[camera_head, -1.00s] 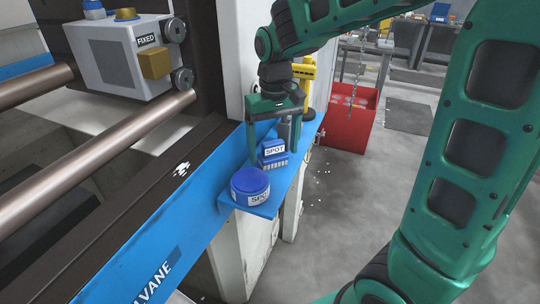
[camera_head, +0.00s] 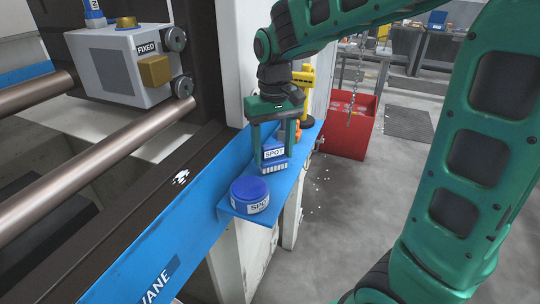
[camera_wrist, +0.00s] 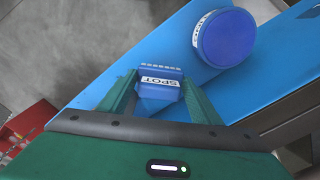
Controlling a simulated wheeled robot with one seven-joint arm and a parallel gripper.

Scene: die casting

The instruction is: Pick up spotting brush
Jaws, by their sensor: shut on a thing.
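The spotting brush (camera_head: 274,158) is a small blue block with a white SPOT label and pale bristles along its lower edge. It stands on or just above the blue shelf, behind the round blue tub. My gripper (camera_head: 273,150) comes down from above with one green finger on each side of the brush and is shut on it. In the wrist view the brush (camera_wrist: 160,84) sits between the two fingertips, bristles facing away from my palm. I cannot tell whether the bristles touch the shelf.
A yellow tool (camera_head: 306,88) and a small orange item stand behind my gripper. A red bin (camera_head: 352,132) is on the floor beyond. Open floor lies right of the shelf.

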